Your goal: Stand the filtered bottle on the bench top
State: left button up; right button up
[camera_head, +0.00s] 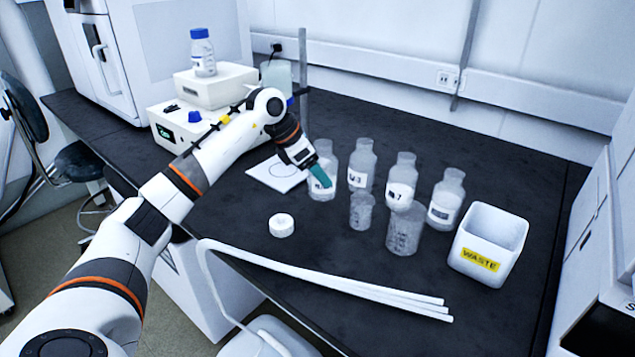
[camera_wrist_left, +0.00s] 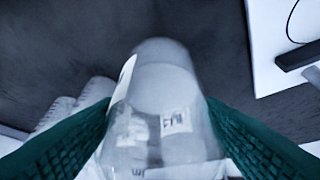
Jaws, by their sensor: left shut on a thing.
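My left gripper (camera_head: 320,176) is shut on a clear, uncapped bottle (camera_head: 328,158) with a white label, at the left end of a group of similar bottles. The bottle looks upright; I cannot tell whether its base touches the black bench top (camera_head: 365,272). In the left wrist view the bottle (camera_wrist_left: 163,95) sits between the teal fingers of the left gripper (camera_wrist_left: 165,130). Its label text is too blurred to read, so I cannot confirm it is the filtered one. My right gripper is not in view.
Three labelled bottles (camera_head: 401,172) and two beakers (camera_head: 405,232) stand just right. A white waste bin (camera_head: 490,240) is at the right. A white card (camera_head: 277,174), a round white lid (camera_head: 281,225) and white tubes (camera_head: 330,283) lie nearby. A blue-capped bottle (camera_head: 203,55) stands on white equipment.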

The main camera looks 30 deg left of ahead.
pick_arm(q)
notch_tip(320, 180, down, 3)
jog(key=shift+f, duration=0.1)
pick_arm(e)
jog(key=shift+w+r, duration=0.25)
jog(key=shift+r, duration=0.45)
pick_arm(q)
jog(key=o, duration=1.2)
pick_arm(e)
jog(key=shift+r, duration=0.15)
